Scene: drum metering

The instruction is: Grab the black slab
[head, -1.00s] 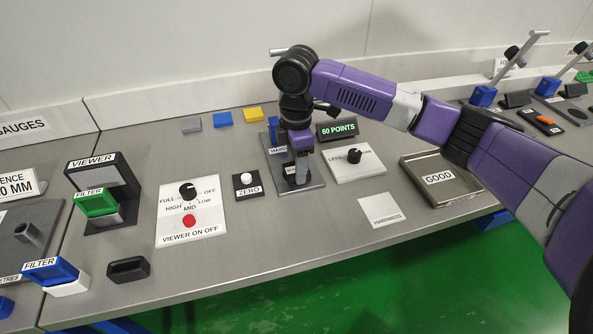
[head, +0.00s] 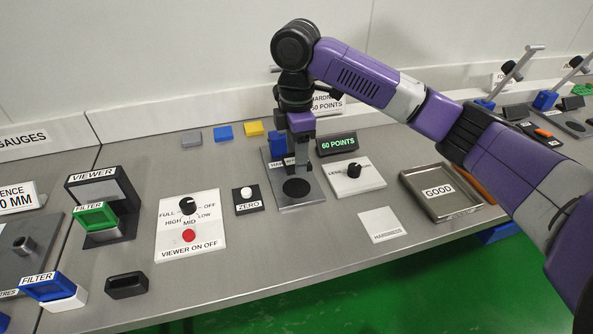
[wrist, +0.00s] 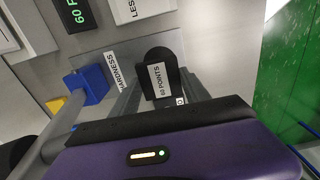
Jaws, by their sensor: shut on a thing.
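The black slab (wrist: 158,82), with a white "60 POINTS" label, is between the two grey fingers of my gripper (wrist: 161,93) in the wrist view. My gripper (head: 299,166) is shut on it, just above the grey hardness stand (head: 309,201) in the head view. The slab appears there only as a small dark shape, partly hidden by the fingers. The stand's round black seat (head: 296,188) shows bare below the gripper.
The stand's blue block (head: 277,146) is close behind the gripper. A "60 POINTS" display (head: 337,144) and a knob panel (head: 355,176) stand to the right. The "GOOD" tray (head: 440,192) is farther right. A "HARDNESS" plate (head: 382,225) lies in front.

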